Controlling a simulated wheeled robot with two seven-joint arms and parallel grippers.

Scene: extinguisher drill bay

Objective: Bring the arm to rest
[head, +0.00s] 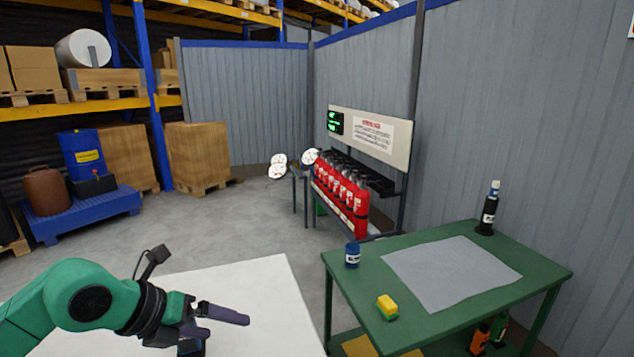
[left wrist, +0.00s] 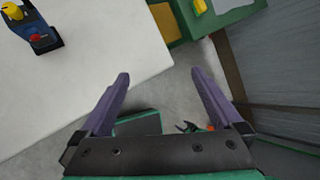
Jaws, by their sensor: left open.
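My left arm (head: 95,300) comes in from the lower left in the head view, green with dark joints. My left gripper (head: 228,315) is over the white table (head: 260,290), left of the green table. In the left wrist view its two purple fingers (left wrist: 160,75) are spread apart with nothing between them. A blue object with a yellow top and a red part (left wrist: 38,28) stands on the white table in that view, clear of the fingers. My right gripper is not in view.
The green table (head: 545,268) holds a grey mat (head: 450,272), a yellow-and-green block (head: 387,306), a blue can (head: 352,255) and a black bottle (head: 488,212). Red extinguishers (head: 340,190) stand on a rack behind. A blue drum (head: 82,152) and pallets are far left. The middle floor is clear.

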